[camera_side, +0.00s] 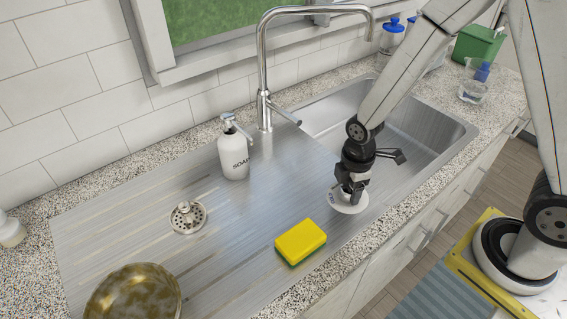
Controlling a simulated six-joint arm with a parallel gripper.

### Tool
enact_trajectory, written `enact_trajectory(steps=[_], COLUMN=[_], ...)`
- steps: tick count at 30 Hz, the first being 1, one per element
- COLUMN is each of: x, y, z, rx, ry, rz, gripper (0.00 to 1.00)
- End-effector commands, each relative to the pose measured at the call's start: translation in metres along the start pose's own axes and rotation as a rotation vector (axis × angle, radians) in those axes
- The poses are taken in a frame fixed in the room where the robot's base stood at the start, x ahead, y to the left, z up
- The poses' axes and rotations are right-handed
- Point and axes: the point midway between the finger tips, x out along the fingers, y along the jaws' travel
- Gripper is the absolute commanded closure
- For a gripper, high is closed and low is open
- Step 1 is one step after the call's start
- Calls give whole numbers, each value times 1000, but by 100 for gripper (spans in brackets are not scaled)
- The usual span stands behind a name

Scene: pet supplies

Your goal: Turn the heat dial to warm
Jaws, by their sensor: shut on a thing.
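A flat white round piece (347,209) lies on the steel drainboard (235,225), near its front edge and left of the sink basin. It looks like a dial with small dark marks at its left edge, but the marks are too small to read. My gripper (351,196) points down over it and is shut on its raised middle part. The fingers hide most of that middle part, and I cannot tell which setting it points to.
A yellow sponge (300,241) lies just left of my gripper. A white soap bottle (233,152), a metal drain strainer (188,216) and a brownish bowl (133,295) stand farther left. The tall faucet (264,75) rises behind. The sink basin (425,140) is to the right.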

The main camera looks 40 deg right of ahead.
Motion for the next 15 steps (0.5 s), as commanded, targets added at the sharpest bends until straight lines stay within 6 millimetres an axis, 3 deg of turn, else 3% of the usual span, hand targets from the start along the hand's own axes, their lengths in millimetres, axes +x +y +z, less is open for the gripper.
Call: enact_trajectory(steps=[15], x=[0], y=[0], z=[-1], rx=[438], ry=[3], rz=[2], gripper=[94])
